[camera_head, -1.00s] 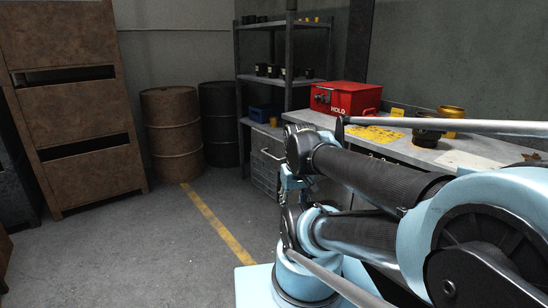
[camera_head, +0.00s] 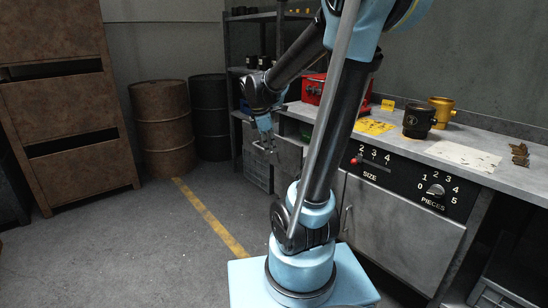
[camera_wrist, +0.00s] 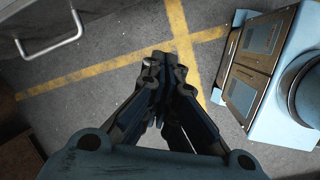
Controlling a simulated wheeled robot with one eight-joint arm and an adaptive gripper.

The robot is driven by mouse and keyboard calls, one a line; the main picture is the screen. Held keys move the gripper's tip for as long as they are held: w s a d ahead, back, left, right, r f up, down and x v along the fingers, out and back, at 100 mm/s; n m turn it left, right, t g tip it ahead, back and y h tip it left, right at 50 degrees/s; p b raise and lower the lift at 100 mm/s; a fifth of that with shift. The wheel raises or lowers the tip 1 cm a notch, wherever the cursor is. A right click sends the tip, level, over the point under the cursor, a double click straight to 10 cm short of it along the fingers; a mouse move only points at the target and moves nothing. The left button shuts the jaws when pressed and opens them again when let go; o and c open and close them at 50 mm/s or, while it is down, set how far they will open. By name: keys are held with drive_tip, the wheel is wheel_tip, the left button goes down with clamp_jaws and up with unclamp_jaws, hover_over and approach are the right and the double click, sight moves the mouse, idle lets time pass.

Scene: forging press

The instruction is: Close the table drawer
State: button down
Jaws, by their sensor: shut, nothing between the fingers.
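The grey drawer front (camera_head: 250,137) is at the left end of the workbench (camera_head: 430,150), partly hidden by my gripper. Its bar handle (camera_wrist: 50,38) shows on a grey panel at the upper left of the wrist view. How far the drawer stands out is hard to tell. My gripper (camera_head: 268,142) points down in front of or beside the drawer front in the head view. In the wrist view its fingers (camera_wrist: 165,62) are shut and empty over the floor, apart from the handle.
A red box (camera_head: 313,88), a dark mug (camera_head: 418,121) and a brass mug (camera_head: 441,111) stand on the bench. A rusty barrel (camera_head: 162,125) and shelving (camera_head: 232,60) are behind. Floor with a yellow line (camera_head: 212,217) is clear at left.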

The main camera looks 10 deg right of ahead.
sight(275, 155)
drive_tip(key=w+a+n+h, duration=0.1)
drive_tip(key=w+a+n, duration=0.2)
drive_tip(key=w+n, duration=0.45)
drive_tip(key=shift+m, duration=0.65)
drive_tip(key=shift+w+d+f, duration=0.85)
drive_tip(key=shift+d+f, duration=0.35)
drive_tip(key=shift+f, duration=0.4)
drive_tip(key=shift+w+d+f, duration=0.85)
drive_tip(key=shift+d+f, duration=0.4)
drive_tip(key=shift+f, duration=0.4)
drive_tip(key=shift+w+d+f, duration=0.85)
drive_tip(key=shift+d+f, duration=0.35)
drive_tip(key=shift+f, duration=0.4)
